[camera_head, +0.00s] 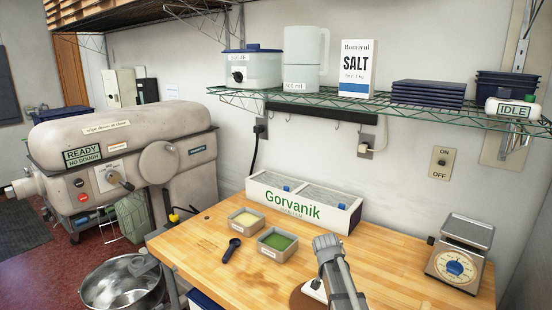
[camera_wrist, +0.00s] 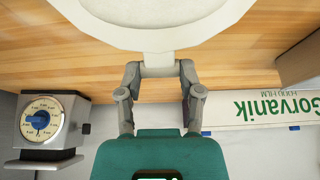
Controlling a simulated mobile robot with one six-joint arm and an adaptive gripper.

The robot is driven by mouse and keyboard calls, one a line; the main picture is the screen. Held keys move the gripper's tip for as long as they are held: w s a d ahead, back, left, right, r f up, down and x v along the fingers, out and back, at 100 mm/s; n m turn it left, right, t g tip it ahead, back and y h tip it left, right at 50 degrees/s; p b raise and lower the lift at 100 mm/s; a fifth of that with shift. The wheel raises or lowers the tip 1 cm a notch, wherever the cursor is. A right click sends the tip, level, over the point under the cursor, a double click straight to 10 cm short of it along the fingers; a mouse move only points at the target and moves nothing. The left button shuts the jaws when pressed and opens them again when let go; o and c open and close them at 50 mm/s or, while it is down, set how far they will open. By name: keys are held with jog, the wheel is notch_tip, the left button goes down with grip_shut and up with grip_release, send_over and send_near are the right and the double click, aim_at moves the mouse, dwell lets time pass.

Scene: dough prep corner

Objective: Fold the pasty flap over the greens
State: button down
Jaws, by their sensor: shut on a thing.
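My gripper (camera_wrist: 160,68) shows at the top middle of the wrist view, its fingers closed on the near edge of a pale round sheet with a thicker rim. This looks like the pasty flap (camera_wrist: 158,38); the top of the picture cuts it off. In the head view my gripper points down at the front of the wooden table, its tips out of clear sight. A small white piece of the pasty (camera_head: 315,291) shows beside it, over a brown round board (camera_head: 299,299). Greens on the pasty are hidden in both views.
The Gorvanik film box (camera_head: 300,208) lies along the wall. A scale (camera_head: 459,265) stands right. Bare tabletop (camera_head: 390,245) lies between.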

dwell(0.3)
jog(key=shift+s+a+r+t+h, duration=0.3)
jog(key=shift+s+r+t+h, duration=0.15)
jog(key=shift+t, duration=0.25)
jog(key=shift+s+a+r+t+h+b, duration=0.15)
jog(key=shift+r+t+h+b, duration=0.15)
jog(key=shift+r+t, duration=0.1)
jog(key=shift+s, duration=0.1)
jog(key=shift+s+a+r+t+h+b, duration=0.2)
jog(key=shift+s+a+t+h+b, duration=0.15)
jog(key=shift+s+t+h+b, duration=0.3)
jog(key=shift+a+r+t, duration=0.2)
jog(key=shift+r+t, duration=0.05)
jog(key=shift+r, duration=0.05)
jog(key=shift+s+b, duration=0.1)
jog(key=shift+b, duration=0.25)
